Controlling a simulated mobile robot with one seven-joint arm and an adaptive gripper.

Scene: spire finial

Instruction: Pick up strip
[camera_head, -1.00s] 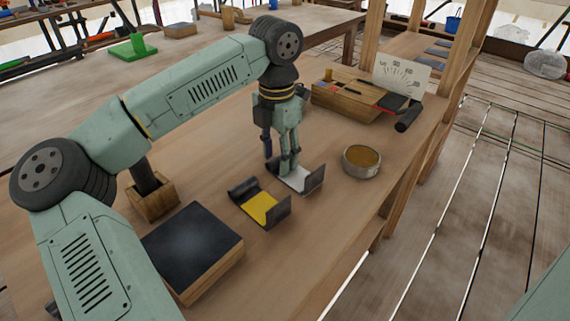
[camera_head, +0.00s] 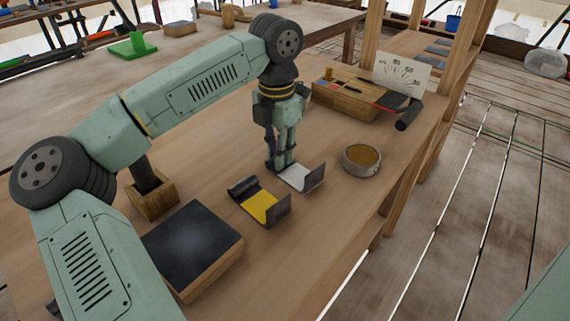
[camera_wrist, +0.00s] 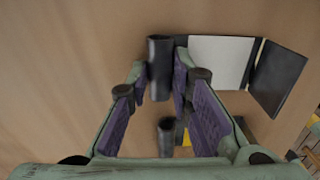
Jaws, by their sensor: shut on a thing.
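A white-faced piece (camera_head: 297,177) with dark raised ends, which may be the strip, lies on the bench; it shows at the upper right in the wrist view (camera_wrist: 220,58). A like piece with a yellow face (camera_head: 260,207) lies beside it, nearer the camera. My gripper (camera_head: 281,166) is low at the left end of the white-faced piece. In the wrist view, my gripper's fingers (camera_wrist: 165,98) stand on either side of a dark rolled end (camera_wrist: 160,62) of that piece, shut on it. The exact contact is partly hidden by the fingers.
A round tin (camera_head: 361,161) stands close to the right. A dark-topped block (camera_head: 192,248) lies at the front. The bench's right edge is near; bare wood lies left of my gripper.

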